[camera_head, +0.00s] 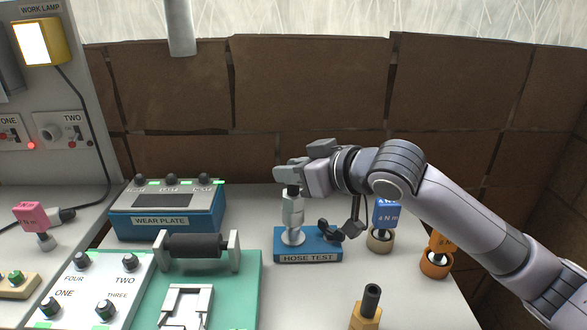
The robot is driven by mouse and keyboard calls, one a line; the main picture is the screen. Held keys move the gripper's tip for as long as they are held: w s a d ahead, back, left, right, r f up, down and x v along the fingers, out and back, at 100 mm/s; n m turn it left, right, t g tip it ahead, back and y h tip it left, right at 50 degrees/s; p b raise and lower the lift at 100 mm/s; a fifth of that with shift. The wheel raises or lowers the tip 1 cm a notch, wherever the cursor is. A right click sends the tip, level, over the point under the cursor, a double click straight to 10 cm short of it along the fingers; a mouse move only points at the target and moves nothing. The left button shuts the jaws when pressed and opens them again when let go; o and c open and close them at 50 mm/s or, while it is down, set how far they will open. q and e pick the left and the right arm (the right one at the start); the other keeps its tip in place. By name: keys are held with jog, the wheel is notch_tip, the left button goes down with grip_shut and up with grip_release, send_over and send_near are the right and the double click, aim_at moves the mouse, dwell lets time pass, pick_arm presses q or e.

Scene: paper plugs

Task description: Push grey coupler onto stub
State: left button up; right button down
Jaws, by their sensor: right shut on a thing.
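The grey coupler (293,208) stands upright over the round pale base (292,237) at the left end of the blue HOSE TEST block (322,246). My right gripper (290,176) comes in from the right and is shut on the coupler's upper part. The coupler's lower end meets or nearly meets the round base. The stub itself is hidden, so I cannot tell how far the coupler is seated on it. My left gripper is not in view.
A black-winged fitting (328,228) sits at the block's right end. A blue 4 N m tool (386,213) and an orange tool (440,245) stand in holders at right. The WEAR PLATE box (165,222) and a black roller (196,246) are left.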

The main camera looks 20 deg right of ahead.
aim_at(297, 191)
dwell(0.3)
jog(key=shift+p, duration=0.5)
jog(key=shift+f+b, duration=0.85)
jog(key=shift+f, duration=1.25)
jog(key=c, duration=0.8)
grip_release()
jog(key=shift+c, duration=0.2)
jog(key=v, duration=0.7)
jog(key=shift+s, duration=0.1)
